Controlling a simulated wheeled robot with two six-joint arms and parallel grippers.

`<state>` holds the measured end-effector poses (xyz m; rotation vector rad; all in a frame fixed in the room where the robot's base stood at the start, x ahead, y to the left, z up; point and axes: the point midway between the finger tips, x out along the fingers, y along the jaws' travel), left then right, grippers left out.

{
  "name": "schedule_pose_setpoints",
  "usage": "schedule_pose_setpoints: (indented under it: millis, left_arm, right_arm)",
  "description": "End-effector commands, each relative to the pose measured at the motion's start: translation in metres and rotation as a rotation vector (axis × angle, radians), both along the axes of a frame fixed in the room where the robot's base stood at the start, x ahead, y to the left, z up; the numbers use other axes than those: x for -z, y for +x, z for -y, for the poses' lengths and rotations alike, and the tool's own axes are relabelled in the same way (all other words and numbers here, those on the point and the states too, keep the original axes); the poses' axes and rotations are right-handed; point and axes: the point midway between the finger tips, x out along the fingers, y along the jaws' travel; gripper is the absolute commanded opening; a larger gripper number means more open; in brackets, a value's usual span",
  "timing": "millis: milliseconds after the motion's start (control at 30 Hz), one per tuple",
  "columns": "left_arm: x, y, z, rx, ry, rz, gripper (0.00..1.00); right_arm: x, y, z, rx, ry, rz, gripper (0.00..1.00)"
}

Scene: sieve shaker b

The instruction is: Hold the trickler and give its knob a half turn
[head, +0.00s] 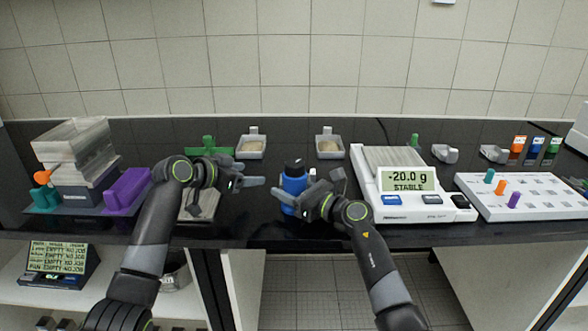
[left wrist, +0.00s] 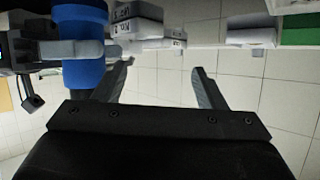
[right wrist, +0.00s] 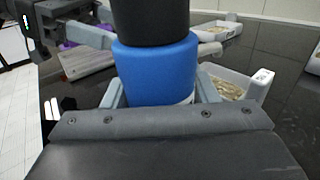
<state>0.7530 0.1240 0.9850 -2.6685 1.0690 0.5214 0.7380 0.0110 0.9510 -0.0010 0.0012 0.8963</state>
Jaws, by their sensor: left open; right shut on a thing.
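The trickler is a blue bottle-shaped body (head: 294,188) with a black knob (head: 294,166) on top, upright near the front of the black bench. My right gripper (head: 300,203) is shut on the blue body, with one finger on each side in the right wrist view (right wrist: 157,70). The black knob (right wrist: 150,20) rises above those fingers. My left gripper (head: 254,188) is open and empty, just left of the trickler. In the left wrist view the blue body (left wrist: 80,45) shows upper left, outside the open left fingers (left wrist: 160,85).
Two dishes of pale grains (head: 250,146) (head: 329,144) stand behind. A balance (head: 407,185) reading -20.0 g STABLE is right of the trickler, beside a white peg board (head: 525,197). A sieve stack (head: 75,160) and purple holder (head: 126,190) are at the left.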

Motion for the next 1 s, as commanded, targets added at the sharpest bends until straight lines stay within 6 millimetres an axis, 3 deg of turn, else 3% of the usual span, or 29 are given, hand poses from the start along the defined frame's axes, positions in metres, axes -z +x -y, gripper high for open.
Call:
schedule_pose_setpoints:
  millis: [300, 600, 800, 1000]
  left_arm:
    - [-0.005, -0.062, 0.048, -0.090, -0.143, 0.160, 0.65]
    - [-0.023, -0.116, 0.059, -0.170, -0.284, 0.260, 0.65]
    - [-0.028, -0.124, 0.060, -0.193, -0.313, 0.280, 0.65]
    - [-0.029, -0.107, 0.071, -0.192, -0.315, 0.280, 0.65]
  right_arm:
    - [0.000, 0.000, 0.000, 0.000, 0.001, -0.001, 0.14]
    - [0.000, 0.000, 0.000, 0.000, 0.000, -0.001, 0.14]
    - [0.000, 0.000, 0.000, 0.000, 0.000, -0.001, 0.14]
    - [0.000, 0.000, 0.000, -0.001, 0.001, -0.001, 0.14]
